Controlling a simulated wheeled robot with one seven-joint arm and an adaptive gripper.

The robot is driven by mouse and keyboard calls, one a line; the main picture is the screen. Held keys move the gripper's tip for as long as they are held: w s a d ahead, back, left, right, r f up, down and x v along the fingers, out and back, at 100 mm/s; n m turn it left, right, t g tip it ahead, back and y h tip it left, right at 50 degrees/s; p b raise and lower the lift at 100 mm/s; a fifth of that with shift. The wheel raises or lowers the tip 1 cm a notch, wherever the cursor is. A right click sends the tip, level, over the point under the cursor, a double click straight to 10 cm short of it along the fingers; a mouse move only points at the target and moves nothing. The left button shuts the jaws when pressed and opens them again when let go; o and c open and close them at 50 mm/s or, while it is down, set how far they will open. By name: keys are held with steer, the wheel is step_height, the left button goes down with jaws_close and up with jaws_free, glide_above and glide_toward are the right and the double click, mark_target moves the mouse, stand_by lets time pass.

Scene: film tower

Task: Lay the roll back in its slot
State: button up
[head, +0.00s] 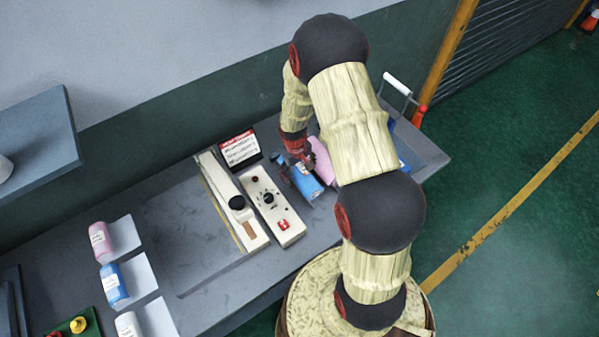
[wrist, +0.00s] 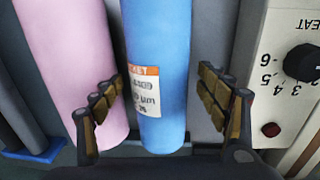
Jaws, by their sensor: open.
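A blue roll (head: 307,184) with a white and orange label lies on the bench, partly hidden by my arm. A pink roll (head: 322,160) lies beside it. My gripper (head: 297,163) is over the blue roll. In the wrist view my gripper (wrist: 162,98) is open, with one finger on each side of the blue roll (wrist: 158,45). The left fingers lie between it and the pink roll (wrist: 72,60), overlapping the pink roll in the picture. Contact with either roll cannot be told. I cannot make out which place is the slot.
A white control box (head: 272,205) with a black knob stands close to the left of the blue roll. A sealer-like unit (head: 232,200) and red-topped sign (head: 241,150) are near it. Pink (head: 100,240), blue (head: 113,284) and white (head: 128,325) rolls with sheets lie farther left.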

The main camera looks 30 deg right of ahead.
steer(key=r, duration=0.8)
steer(key=a+r, duration=0.1)
steer(key=r, duration=0.3)
stand_by(0.3)
steer(key=s+a+r+t+b, duration=0.2)
steer(key=s+a+r+b, duration=0.3)
steer(key=s+r, duration=0.4)
steer(key=s+a+r+t+y+b, duration=0.1)
steer(key=s+a+r+t+b, duration=0.2)
steer(key=s+a+r+b, duration=0.3)
steer(key=s+a+r, duration=0.2)
steer(key=s+r, duration=0.1)
steer(key=s, duration=0.2)
steer(key=shift+r+t, duration=0.25)
steer(key=shift+t, duration=0.05)
steer(key=shift+a, duration=0.1)
